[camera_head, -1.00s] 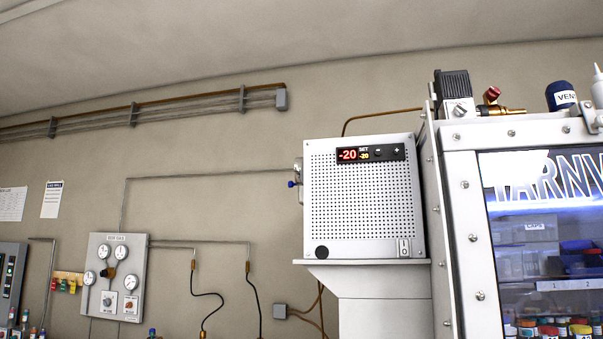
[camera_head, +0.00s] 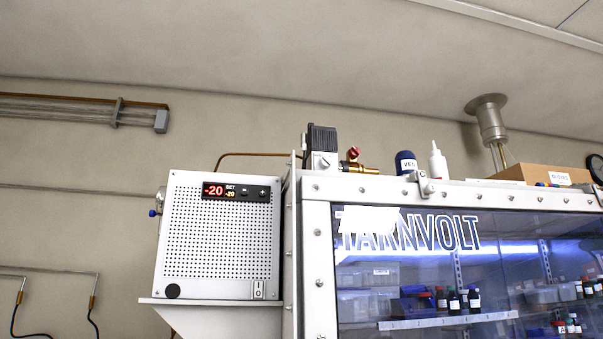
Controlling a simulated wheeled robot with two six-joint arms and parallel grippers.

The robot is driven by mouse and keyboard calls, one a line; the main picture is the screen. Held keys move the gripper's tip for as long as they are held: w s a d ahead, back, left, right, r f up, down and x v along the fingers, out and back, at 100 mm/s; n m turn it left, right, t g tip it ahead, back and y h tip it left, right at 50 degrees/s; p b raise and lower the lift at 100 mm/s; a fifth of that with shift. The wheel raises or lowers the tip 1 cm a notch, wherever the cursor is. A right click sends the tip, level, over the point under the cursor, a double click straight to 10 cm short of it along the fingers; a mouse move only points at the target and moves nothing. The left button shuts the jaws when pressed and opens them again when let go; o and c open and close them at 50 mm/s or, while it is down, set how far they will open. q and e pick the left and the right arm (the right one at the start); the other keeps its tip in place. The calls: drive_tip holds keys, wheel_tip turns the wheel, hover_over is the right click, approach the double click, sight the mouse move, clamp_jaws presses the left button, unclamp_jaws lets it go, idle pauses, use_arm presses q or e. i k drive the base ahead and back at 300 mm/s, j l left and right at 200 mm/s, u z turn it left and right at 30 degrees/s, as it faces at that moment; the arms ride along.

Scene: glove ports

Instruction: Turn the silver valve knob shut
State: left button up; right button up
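No knob clearly stands out as the silver valve knob. A small pale knob (camera_head: 324,162) sits on the front of a dark ribbed unit (camera_head: 322,138) on top of the glove box. Beside it is a brass fitting (camera_head: 357,167) with a red handle (camera_head: 353,153). A small silver fitting with a blue end (camera_head: 154,212) is on the left side of the white chiller (camera_head: 222,240). I cannot tell whether any of these is open or shut. Neither of my grippers is in view.
The chiller reads -20 and stands on a white shelf (camera_head: 215,304) left of the glove box frame (camera_head: 316,260). Bottles and bins are behind its window. A white bottle (camera_head: 438,164), a dark blue cap (camera_head: 405,162) and a cardboard box (camera_head: 545,175) are on top.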

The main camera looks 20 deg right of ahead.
sight(325, 162)
drive_tip(key=z, duration=0.65)
